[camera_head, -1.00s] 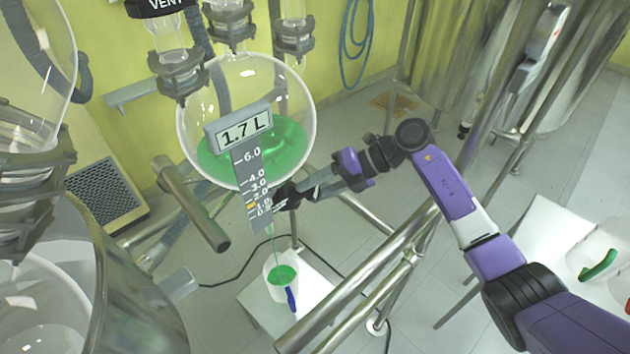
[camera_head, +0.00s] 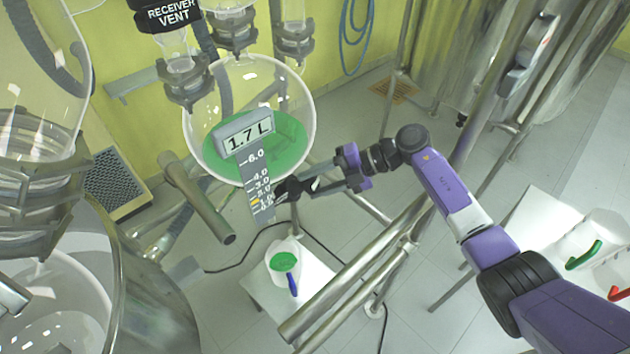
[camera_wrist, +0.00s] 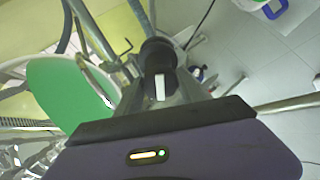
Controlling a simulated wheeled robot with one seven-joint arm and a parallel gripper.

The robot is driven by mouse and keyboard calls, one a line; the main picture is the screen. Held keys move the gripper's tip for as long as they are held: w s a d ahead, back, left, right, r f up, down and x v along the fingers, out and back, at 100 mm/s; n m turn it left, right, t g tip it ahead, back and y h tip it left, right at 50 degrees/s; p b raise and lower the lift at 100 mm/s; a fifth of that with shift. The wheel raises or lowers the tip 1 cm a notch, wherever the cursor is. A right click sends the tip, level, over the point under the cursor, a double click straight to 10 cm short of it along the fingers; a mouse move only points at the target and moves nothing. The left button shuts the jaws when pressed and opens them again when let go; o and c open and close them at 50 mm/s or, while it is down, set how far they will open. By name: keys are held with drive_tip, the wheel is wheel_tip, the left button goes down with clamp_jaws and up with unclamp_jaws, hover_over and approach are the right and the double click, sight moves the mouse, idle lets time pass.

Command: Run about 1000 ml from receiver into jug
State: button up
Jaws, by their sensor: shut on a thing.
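The receiver (camera_head: 205,115) is a round glass vessel with green liquid in its lower part. Its readout (camera_head: 249,135) shows 1.7 L, above a scale strip (camera_head: 256,187). My gripper (camera_head: 284,191) is shut at the bottom of the receiver, beside the lower end of the scale. In the wrist view, a black valve handle (camera_wrist: 158,52) with a white mark sits between the fingers. The white jug (camera_head: 272,261) with a blue handle (camera_head: 292,284) stands below the receiver and holds green liquid. No stream is visible between them. Part of the jug shows at the wrist view's top edge (camera_wrist: 252,4).
The jug stands on a small white table (camera_head: 262,299). Steel frame tubes (camera_head: 345,285) run close in front of it and beneath my arm. Two more jugs, with green (camera_head: 583,255) and red (camera_head: 620,293) handles, stand at the right. Large glass vessels fill the left side.

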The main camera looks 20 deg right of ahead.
drive_tip(key=o, duration=1.4)
